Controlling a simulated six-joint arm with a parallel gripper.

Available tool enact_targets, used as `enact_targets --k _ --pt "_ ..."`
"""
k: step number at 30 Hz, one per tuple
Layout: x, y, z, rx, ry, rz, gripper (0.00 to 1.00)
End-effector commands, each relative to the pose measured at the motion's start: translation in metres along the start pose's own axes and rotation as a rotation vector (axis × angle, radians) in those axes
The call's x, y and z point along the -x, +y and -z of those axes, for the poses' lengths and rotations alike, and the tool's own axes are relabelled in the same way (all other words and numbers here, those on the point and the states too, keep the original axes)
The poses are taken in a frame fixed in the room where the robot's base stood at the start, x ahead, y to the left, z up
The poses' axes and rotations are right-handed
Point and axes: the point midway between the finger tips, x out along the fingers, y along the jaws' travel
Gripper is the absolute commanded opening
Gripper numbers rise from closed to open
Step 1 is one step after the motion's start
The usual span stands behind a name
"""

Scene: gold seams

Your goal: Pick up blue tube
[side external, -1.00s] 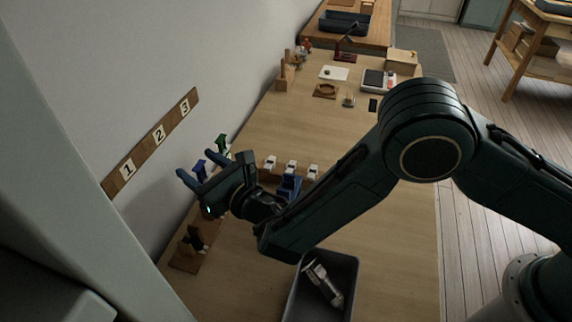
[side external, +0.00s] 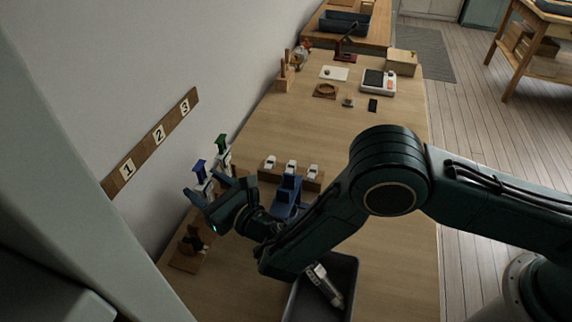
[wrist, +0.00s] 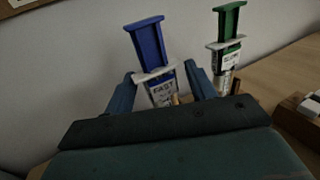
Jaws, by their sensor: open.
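The blue tube (wrist: 162,86) is a white-labelled tube marked "FAST" with a blue plunger-like top, standing nearly upright. In the wrist view it is between the two fingers of my open gripper (wrist: 163,85), with its blue top rising above them. In the side view the blue tube (side external: 200,172) stands near the wall, just beyond the fingertips of my gripper (side external: 203,196). I cannot tell whether the fingers touch it. Its lower end is hidden behind my gripper.
A similar green-topped tube (wrist: 227,50) stands close to the right of the blue one. A wooden block with white pieces (side external: 291,172) and a blue object (side external: 288,196) are to the right. A dark bin (side external: 341,275) is in front. Numbered wall strip (side external: 155,137) hangs left.

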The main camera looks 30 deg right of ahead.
Motion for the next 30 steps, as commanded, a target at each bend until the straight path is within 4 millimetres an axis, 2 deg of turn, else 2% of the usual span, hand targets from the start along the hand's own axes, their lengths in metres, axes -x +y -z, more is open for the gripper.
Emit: enact_targets --k 2,12,30 --pt "0.000 0.000 0.011 0.003 0.001 -0.001 0.56" --pt "-0.028 0.000 0.010 -0.001 -0.002 0.001 0.56" --pt "-0.030 0.000 0.010 0.001 -0.001 0.000 0.56"
